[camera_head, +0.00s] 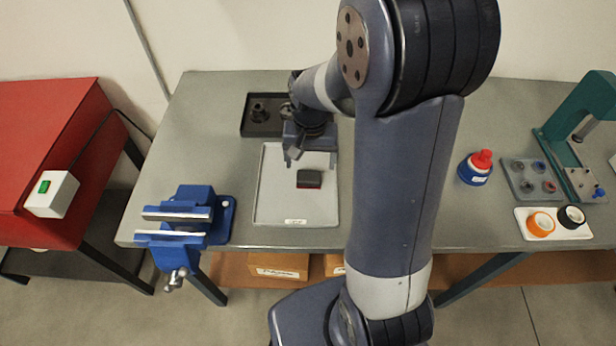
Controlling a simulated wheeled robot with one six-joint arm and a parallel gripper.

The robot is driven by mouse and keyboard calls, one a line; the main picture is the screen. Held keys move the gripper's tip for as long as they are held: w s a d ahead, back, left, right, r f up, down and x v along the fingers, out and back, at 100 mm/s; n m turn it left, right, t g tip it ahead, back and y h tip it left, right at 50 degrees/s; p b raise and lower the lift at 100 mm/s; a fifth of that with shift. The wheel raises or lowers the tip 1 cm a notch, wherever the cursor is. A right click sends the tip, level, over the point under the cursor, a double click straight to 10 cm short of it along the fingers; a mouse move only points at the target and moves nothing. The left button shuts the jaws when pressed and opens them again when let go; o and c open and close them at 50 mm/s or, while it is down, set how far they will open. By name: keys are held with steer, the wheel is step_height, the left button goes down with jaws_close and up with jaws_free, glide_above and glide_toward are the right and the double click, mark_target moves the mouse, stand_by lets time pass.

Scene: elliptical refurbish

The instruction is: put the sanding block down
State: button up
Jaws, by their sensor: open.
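The sanding block (309,179) is a small dark grey block with a red lower edge. It lies on the light grey tray (271,205), right of the tray's middle. My gripper (309,158) is open and empty. In the picture it sits just above the block, over the back part of the tray, apart from it. The exact height of the gripper over the tray is hard to tell. My arm hides the tray's surroundings to the right.
A black tray (250,127) with a dark part stands behind. A blue vise (187,218) sits at the table's front left. A blue bottle with red cap (476,168), a grey holder (522,187), tape rolls (555,219) and a green press (577,130) stand right. The table is clear between tray and vise.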

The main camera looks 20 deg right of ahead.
mark_target(309, 176)
steer(key=shift+s+a+f+p, duration=0.1)
steer(key=shift+f+p, duration=0.2)
steer(key=shift+f, duration=1.05)
steer(key=shift+s+a+f+p, duration=0.1)
steer(key=shift+f+p, duration=0.15)
steer(key=shift+f, duration=1.1)
steer(key=shift+r, duration=0.1)
steer(key=c, duration=1.1)
